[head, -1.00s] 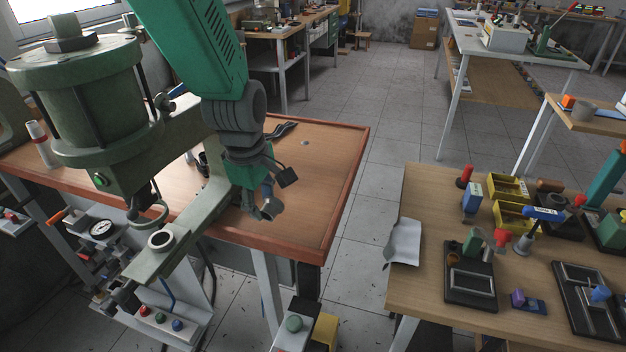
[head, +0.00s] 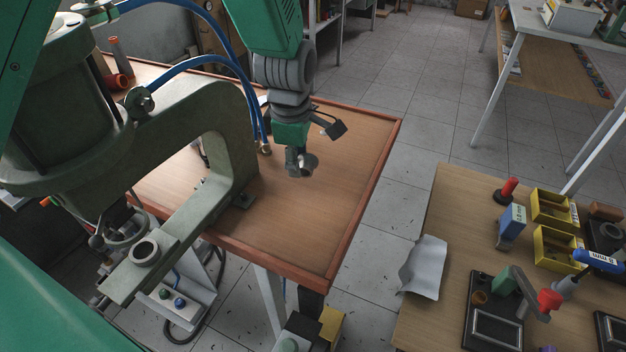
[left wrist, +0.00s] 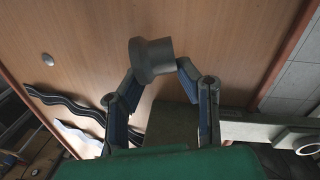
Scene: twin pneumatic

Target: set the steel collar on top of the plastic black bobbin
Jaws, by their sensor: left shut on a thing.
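My left gripper (head: 297,160) hangs above the wooden bench, to the right of the green press. In the left wrist view, its two fingers (left wrist: 155,85) are closed on a grey flanged cylinder (left wrist: 152,58), which looks like the steel collar. The collar (head: 308,162) also shows small at the fingertips in the head view. It is held clear of any other part. I cannot pick out the black bobbin for certain; a small dark thing sits behind the press frame, mostly hidden. My right gripper is not in view.
The green press frame (head: 232,165) stands left of my gripper, with a round ring seat (head: 145,252) on its lower arm. Blue hoses (head: 190,62) loop close to my left arm. The bench surface (head: 330,215) is mostly clear. A cluttered table (head: 450,235) stands at the right.

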